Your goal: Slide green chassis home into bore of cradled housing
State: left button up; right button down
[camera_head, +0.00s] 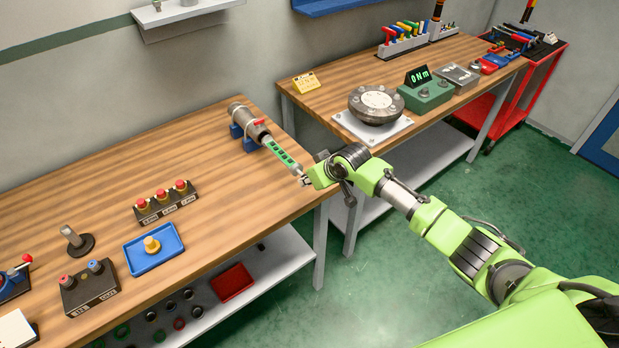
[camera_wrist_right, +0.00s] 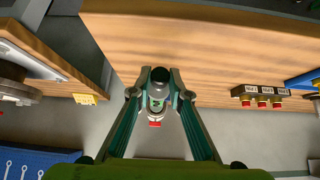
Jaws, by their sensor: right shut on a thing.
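The grey cylindrical housing (camera_head: 243,117) lies in a blue cradle (camera_head: 237,131) near the back right of the wooden bench, with a red part on top near its mouth. The green chassis (camera_head: 282,153) is in line with the housing, its far end at the bore mouth; how deep it sits is hidden. Most of its green length shows outside. My right gripper (camera_head: 306,179) is shut on the chassis's near end. In the right wrist view the gripper (camera_wrist_right: 160,77) closes around the dark round end, with the housing (camera_wrist_right: 155,112) beyond. My left gripper is not in view.
A row of red buttons (camera_head: 164,201) and a blue tray (camera_head: 152,250) with a yellow part stand to the left on the bench. A second bench with a round flange (camera_head: 375,103) is right, across a gap. Bench top around the cradle is clear.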

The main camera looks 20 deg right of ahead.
aim_at(295, 164)
jog(key=shift+w, duration=0.15)
jog(key=shift+w+a+b, duration=0.1)
jog(key=shift+w+b, duration=0.05)
jog(key=shift+b, duration=0.15)
jog(key=shift+w+a+b, duration=0.25)
jog(key=shift+w+b, duration=0.2)
jog(key=shift+w, duration=0.3)
dwell(0.3)
jog(key=shift+w, duration=0.1)
jog(key=shift+w+a, duration=0.15)
jog(key=shift+w, duration=0.15)
jog(key=shift+w+a+b, duration=0.25)
jog(key=shift+w+b, duration=0.4)
jog(key=shift+w+a+b, duration=0.25)
jog(key=shift+w+b, duration=0.35)
jog(key=shift+w, duration=0.1)
jog(key=shift+w+a+b, duration=0.25)
jog(key=shift+w+b, duration=0.4)
